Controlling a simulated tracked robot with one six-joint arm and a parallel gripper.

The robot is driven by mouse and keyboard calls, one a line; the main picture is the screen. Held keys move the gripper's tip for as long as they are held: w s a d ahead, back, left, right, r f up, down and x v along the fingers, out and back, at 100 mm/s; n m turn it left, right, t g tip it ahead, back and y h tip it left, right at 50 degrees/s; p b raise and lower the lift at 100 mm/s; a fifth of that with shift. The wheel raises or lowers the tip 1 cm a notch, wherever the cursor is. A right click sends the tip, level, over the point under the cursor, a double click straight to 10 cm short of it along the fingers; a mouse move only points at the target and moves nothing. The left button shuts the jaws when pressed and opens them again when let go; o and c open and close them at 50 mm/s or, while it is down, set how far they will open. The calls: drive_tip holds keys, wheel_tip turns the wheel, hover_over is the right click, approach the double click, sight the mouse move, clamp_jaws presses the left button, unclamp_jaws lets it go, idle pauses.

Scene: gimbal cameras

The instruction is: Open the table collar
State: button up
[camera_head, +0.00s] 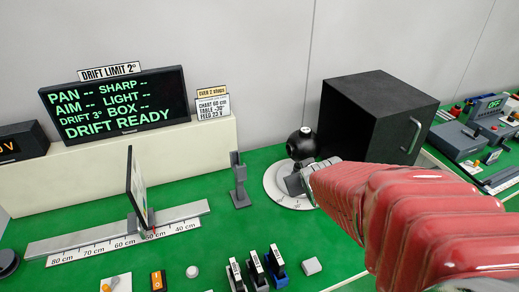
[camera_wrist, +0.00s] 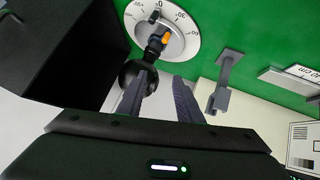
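The round white turntable dial (camera_head: 274,186) with a degree scale lies on the green bench, and it also shows at the top of the wrist view (camera_wrist: 185,40). A dark collar-like piece (camera_wrist: 153,46) with an orange tab (camera_wrist: 168,38) sits near the dial's centre. A round black camera body (camera_head: 302,143) stands above it; in the wrist view the camera body (camera_wrist: 130,75) is partly behind my left finger. My gripper (camera_wrist: 160,76) is open, its fingers apart with nothing held between them. In the head view my red arm hides part of the dial and the collar.
A black box (camera_head: 375,115) with a handle stands right of the dial. A grey post (camera_head: 239,180) and a chart on a ruler rail (camera_head: 120,230) stand left. Several switches sit in front. A screen (camera_head: 120,102) reads DRIFT READY.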

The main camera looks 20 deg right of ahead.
drive_tip(key=d+f+t+y, duration=0.4)
drive_tip(key=d+f, duration=0.2)
drive_tip(key=f, duration=0.6)
drive_tip(key=shift+s+d+n+t, duration=0.3)
drive_tip(key=shift+s+t, duration=0.1)
drive_tip(key=shift+s, duration=0.05)
drive_tip(key=shift+f, duration=0.1)
drive_tip(key=x, duration=1.3)
drive_tip(key=shift+w+f, duration=0.15)
drive_tip(key=shift+w, duration=0.2)
drive_tip(key=shift+c, duration=0.2)
clamp_jaws()
